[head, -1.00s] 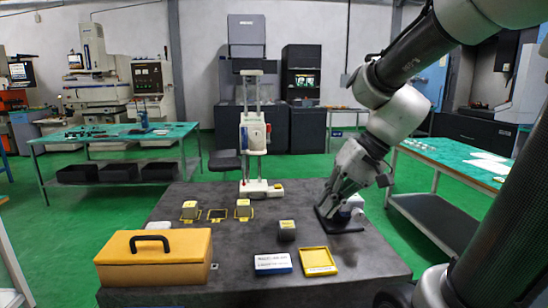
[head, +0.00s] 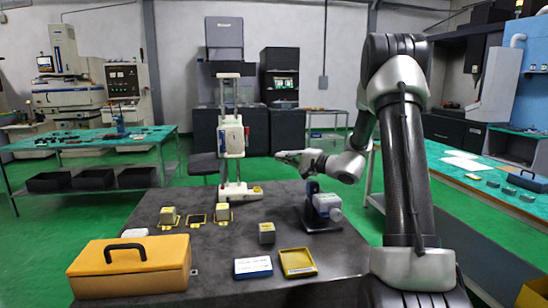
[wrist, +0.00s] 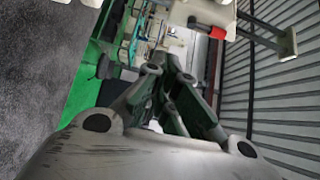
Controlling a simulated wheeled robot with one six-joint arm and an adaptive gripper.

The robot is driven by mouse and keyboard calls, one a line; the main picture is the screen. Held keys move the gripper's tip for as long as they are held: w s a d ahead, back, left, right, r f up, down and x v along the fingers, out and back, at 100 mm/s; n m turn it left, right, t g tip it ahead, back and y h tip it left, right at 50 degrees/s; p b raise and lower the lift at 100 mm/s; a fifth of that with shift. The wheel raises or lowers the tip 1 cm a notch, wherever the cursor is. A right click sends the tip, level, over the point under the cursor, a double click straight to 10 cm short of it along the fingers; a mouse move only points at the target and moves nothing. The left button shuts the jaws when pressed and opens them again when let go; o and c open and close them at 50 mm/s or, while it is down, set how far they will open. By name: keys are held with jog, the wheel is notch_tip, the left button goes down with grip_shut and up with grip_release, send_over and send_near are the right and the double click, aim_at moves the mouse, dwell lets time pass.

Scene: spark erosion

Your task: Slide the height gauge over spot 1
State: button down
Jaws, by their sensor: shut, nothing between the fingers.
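The height gauge (head: 231,140) is a white instrument with two upright columns on a white foot, standing upright toward the back of the dark table. Its white body with a red part seems to show at the top of the wrist view (wrist: 208,14). My gripper (head: 279,156) is shut and empty, raised right of the gauge and pointing left at it, apart from it. Its closed fingers fill the middle of the wrist view (wrist: 168,62). Which is spot 1 cannot be read.
On the table (head: 215,262) are a yellow toolbox (head: 130,268), a grey block (head: 267,233), a blue-and-white box (head: 253,267), a yellow tray (head: 298,262) and a blue-grey device (head: 324,207) below my wrist. A green-topped bench (head: 480,185) stands at the right.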

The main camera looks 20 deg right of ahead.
jog(key=w+a, duration=0.7)
jog(key=a, duration=0.1)
jog(key=shift+w+a, duration=0.35)
